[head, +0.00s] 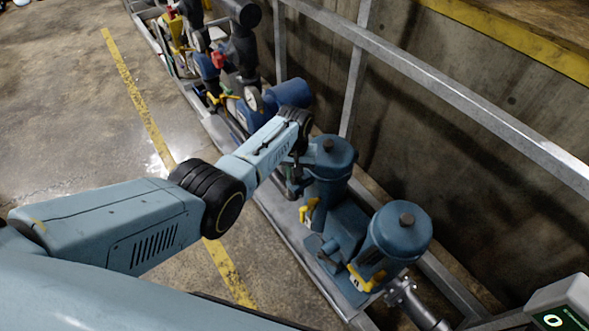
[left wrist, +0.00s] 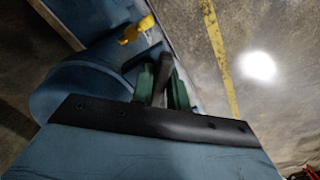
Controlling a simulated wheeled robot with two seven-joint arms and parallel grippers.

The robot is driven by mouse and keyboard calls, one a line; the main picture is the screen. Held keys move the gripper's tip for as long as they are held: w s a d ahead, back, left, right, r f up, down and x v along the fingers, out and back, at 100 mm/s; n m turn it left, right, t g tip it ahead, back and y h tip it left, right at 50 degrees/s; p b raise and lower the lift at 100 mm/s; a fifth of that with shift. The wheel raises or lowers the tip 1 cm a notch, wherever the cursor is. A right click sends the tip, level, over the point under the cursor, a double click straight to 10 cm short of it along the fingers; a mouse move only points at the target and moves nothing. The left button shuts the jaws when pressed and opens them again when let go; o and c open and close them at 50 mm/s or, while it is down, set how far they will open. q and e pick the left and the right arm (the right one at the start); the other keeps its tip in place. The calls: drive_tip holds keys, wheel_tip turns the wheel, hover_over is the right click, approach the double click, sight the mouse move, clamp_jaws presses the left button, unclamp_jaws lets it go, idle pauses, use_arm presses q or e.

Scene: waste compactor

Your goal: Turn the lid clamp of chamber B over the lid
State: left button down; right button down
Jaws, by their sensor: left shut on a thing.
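Two blue chambers with rounded lids stand side by side, the farther chamber (head: 331,165) and the nearer chamber (head: 398,235). I cannot read which one is B. My left gripper (head: 294,182) is at the left side of the farther chamber, partly hidden by my own wrist. In the left wrist view its green fingers (left wrist: 162,88) are shut on a dark bar, the lid clamp (left wrist: 164,72), beside the blue chamber wall (left wrist: 75,88). The clamp's far end is hidden, so I cannot tell how it sits relative to the lid. My right gripper is not in view.
Yellow handles (head: 307,211) and (head: 366,280) sit low on the chambers. A grey rail (head: 440,88) runs behind, before a concrete wall. Pipes and valves (head: 215,60) crowd the far end. A box with a green-lit screen (head: 562,318) is at bottom right. Floor at left is clear.

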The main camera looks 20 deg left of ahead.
use_arm(q)
drive_tip(key=m, duration=0.4)
drive_tip(key=shift+m+p, duration=0.3)
drive_tip(key=shift+p, duration=0.05)
drive_tip(key=shift+m, duration=1.9)
drive_tip(key=c, duration=1.4)
unclamp_jaws()
drive_tip(key=shift+r, duration=0.1)
